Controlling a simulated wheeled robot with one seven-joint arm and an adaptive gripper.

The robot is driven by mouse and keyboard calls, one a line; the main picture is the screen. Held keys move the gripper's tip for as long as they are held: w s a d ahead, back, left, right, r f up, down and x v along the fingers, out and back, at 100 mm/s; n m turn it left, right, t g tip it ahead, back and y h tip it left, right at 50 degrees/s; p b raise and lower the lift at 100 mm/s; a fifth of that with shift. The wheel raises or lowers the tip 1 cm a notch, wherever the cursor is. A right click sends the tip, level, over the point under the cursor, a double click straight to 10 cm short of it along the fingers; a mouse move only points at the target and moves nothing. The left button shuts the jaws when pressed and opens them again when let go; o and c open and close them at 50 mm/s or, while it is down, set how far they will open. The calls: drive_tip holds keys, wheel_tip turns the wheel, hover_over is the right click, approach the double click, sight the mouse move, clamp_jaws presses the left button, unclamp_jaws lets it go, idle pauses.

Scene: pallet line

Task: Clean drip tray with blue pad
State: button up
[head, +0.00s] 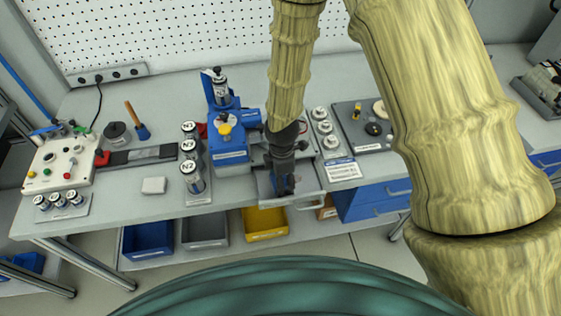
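The drip tray (312,195) is a grey metal tray at the front edge of the bench, to the right of the blue machine (229,150). My gripper (284,187) points down over the tray and covers its left and middle part. The fingertips are dark and small in this view, so I cannot tell whether they are open or shut. I cannot make out a blue pad; it may be hidden at or under the fingers. Whether the fingers touch the tray is also unclear.
Left of the machine stand canisters (193,178) marked N1 to N2, a white block (153,185), a blue-ended brush (142,131) and a control box (60,162). Right are small jars (325,127) and a dark plate (350,113). Blue, grey and yellow bins (265,222) sit below.

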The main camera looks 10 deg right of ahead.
wheel_tip(320, 180, up, 2)
drive_tip(key=shift+w+d+r+p, duration=0.1)
drive_tip(key=shift+w+r+p, duration=0.1)
drive_tip(key=shift+p, duration=0.15)
drive_tip(key=shift+s+r+p, duration=0.2)
drive_tip(key=shift+r+p, duration=0.35)
drive_tip(key=shift+r, duration=0.2)
drive_tip(key=shift+r+p, duration=1.55)
drive_tip(key=shift+r, duration=0.55)
